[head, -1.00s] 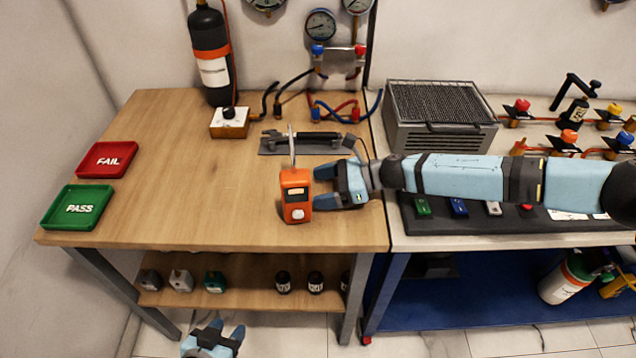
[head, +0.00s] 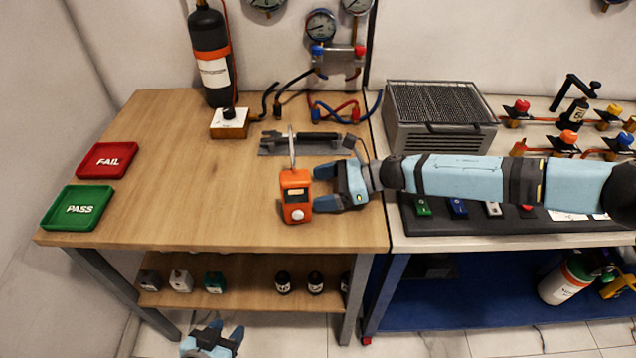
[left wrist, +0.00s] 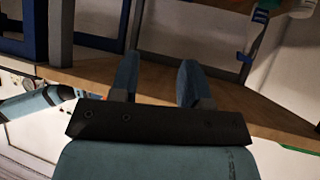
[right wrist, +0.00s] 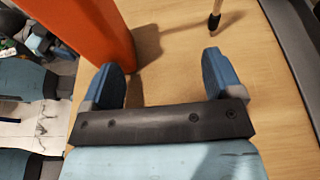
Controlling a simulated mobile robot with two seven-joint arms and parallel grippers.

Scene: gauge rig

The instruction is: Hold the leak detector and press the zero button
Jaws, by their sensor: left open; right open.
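The leak detector (head: 296,195) is an orange box with a small display, a white round button (head: 297,214) on its front and a thin probe rising from its top. It stands upright on the wooden bench. My right gripper (head: 322,188) is open just right of it, fingers pointing at its side; I cannot tell if they touch it. In the right wrist view the orange body (right wrist: 85,35) is at upper left, beside the left finger and not between the fingers. My left gripper (head: 218,333) is open and empty, low in front of the bench, near the lower shelf (left wrist: 150,75).
A green PASS tray (head: 78,225) and a red FAIL tray (head: 106,174) lie at the bench's left. A black cylinder (head: 211,60), a valve block (head: 229,128) and a dark stand (head: 302,143) are behind. The bench's middle left is clear.

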